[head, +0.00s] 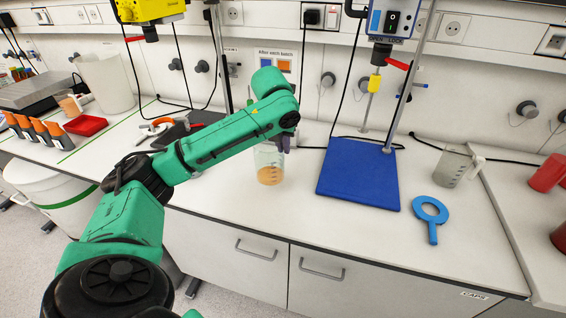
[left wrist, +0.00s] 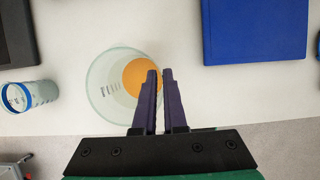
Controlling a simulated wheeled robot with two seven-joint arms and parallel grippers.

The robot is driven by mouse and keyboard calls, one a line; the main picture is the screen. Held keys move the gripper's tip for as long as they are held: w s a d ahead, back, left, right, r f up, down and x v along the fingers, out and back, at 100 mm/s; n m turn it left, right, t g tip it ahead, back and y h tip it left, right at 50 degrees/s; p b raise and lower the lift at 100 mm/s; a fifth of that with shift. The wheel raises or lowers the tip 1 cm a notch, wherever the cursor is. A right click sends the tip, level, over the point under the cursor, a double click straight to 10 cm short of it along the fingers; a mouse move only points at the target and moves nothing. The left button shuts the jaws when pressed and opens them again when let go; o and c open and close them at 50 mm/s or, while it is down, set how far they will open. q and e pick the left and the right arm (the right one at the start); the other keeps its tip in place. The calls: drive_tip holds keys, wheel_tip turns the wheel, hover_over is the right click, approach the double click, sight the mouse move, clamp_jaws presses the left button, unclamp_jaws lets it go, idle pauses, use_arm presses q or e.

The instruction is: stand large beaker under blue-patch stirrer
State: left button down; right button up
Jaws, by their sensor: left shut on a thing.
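The large clear beaker (head: 268,160) with orange liquid at its bottom stands at or just above the white bench, left of the blue stand base; I cannot tell if it touches. My left gripper (head: 284,143) is shut on its wall at the right side. In the left wrist view the purple fingers (left wrist: 159,76) pinch the rim of the beaker (left wrist: 98,85), and the orange liquid shows inside. The stirrer with the blue patch (head: 391,22) hangs at the upper right, its shaft above the blue base plate (head: 357,176). The base plate also shows in the left wrist view (left wrist: 255,32). My right gripper is out of view.
A yellow stirrer (head: 150,10) hangs at the upper left. The blue plate's top is clear.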

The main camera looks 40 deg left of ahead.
sight(282, 157)
use_arm(q)
wheel_tip(282, 157, down, 5)
drive_tip(key=shift+f, duration=0.15)
drive_tip(key=c, duration=1)
unclamp_jaws()
drive_tip(key=shift+s+d, duration=0.1)
drive_tip(key=v, duration=1.2)
